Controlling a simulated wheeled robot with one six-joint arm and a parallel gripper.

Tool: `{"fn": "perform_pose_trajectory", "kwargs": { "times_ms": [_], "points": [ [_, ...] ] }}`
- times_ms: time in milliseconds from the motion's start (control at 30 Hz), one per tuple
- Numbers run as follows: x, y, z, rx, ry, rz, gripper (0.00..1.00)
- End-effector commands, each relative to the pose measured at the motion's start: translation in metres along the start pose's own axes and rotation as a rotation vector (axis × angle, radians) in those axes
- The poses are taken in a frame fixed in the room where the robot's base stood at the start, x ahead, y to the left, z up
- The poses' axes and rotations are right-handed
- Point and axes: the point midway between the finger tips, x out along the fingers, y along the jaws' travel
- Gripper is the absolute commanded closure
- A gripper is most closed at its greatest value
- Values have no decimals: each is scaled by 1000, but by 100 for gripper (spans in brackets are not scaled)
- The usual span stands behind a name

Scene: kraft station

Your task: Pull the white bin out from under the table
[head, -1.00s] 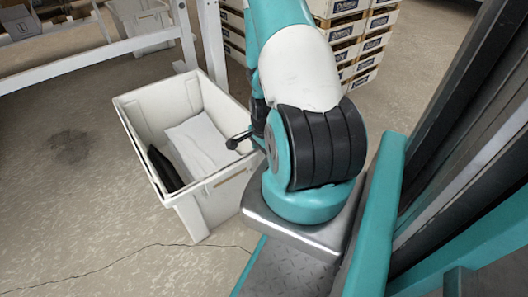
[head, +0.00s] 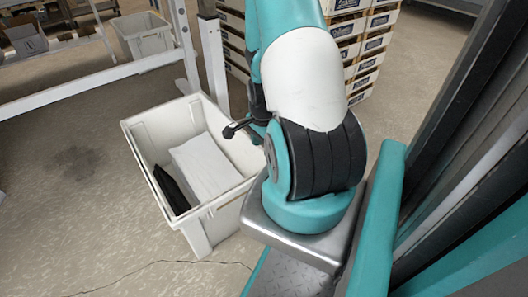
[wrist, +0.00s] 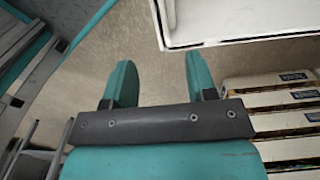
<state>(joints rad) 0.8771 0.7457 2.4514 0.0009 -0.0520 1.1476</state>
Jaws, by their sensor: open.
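The white bin (head: 222,216) stands upright on the floor, left of my arm in the head view. It holds a white folded item (head: 201,167) and a black item (head: 172,190). Its wall and rim also show at the top right of the wrist view (wrist: 255,22). My gripper (wrist: 157,66) is open, with bare floor between its two teal fingers. The bin's rim lies beyond and to the right of the fingertips, apart from them in the picture. In the head view my arm hides the fingers and the bin's right corner.
White table legs (head: 213,66) and a low white rail (head: 90,81) stand behind the bin. Stacked crates (head: 350,45) stand behind my arm and also show at lower right in the wrist view (wrist: 285,118). Another white bin (head: 146,41) stands farther back. The floor left of the bin is clear.

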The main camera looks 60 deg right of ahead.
Motion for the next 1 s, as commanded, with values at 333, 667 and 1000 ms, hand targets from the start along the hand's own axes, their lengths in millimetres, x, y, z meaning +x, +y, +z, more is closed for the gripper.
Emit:
{"fn": "perform_pose_trajectory", "kwargs": {
  "times_ms": [333,667,1000],
  "points": [
    [-34,0,0,0,0,1,48],
    [-33,0,0,0,0,1,48],
    [-37,-3,5,-28,-4,-5,48]
  ]
}}
